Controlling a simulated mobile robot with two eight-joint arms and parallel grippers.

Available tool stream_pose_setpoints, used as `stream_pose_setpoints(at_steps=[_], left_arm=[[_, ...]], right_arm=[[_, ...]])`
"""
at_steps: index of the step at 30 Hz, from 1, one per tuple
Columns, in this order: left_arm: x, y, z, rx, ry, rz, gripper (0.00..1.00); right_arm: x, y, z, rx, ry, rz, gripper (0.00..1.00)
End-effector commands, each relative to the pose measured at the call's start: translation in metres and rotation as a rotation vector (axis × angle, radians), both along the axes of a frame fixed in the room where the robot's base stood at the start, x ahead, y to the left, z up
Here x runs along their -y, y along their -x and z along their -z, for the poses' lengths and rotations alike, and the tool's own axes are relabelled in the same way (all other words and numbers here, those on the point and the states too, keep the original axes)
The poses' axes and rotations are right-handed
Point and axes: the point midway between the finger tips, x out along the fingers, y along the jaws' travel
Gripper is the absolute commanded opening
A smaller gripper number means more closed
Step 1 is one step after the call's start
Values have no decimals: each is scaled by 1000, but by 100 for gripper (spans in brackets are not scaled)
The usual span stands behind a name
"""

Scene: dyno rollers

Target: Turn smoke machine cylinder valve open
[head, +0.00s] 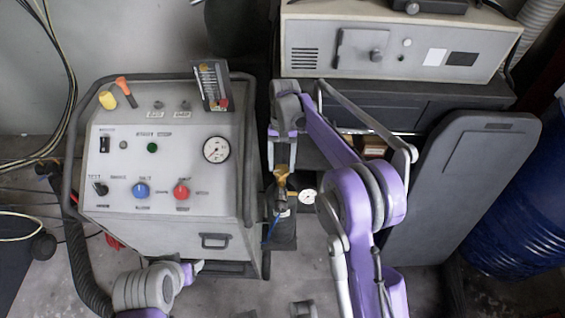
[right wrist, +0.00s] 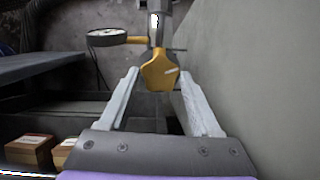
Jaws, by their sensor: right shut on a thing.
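The smoke machine (head: 165,215) is a grey console on the left of the head view. The brass-yellow cylinder valve knob (head: 281,172) stands just right of it, above a small gauge (head: 306,196) and a dark cylinder (head: 284,232). My right gripper (head: 281,165) reaches down to the knob and is shut on it. In the right wrist view the faceted yellow knob (right wrist: 160,72) sits between the tips of the two pale fingers, with a gauge (right wrist: 107,37) to its left. My left gripper (head: 197,267) is low in front of the console, mostly hidden by its own arm.
The console's side wall stands close to the right gripper. A dark cabinet (head: 400,105) with a beige unit (head: 395,47) on it is behind. A grey panel (head: 465,180) and blue drum (head: 520,235) are at the right. Small boxes (right wrist: 28,153) lie on a low shelf.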

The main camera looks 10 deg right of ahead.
Motion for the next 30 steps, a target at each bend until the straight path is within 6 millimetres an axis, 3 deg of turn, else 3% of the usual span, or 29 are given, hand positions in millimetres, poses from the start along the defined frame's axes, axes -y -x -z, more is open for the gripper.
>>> stream_pose_setpoints(at_steps=[15, 30], left_arm=[[0, 0, 2, -1, 0, 0, 63], [0, 0, 2, -1, 0, 0, 63]], right_arm=[[-4, 0, 0, 1, 1, -359, 9], [-4, 0, 0, 1, 1, -437, 9]])
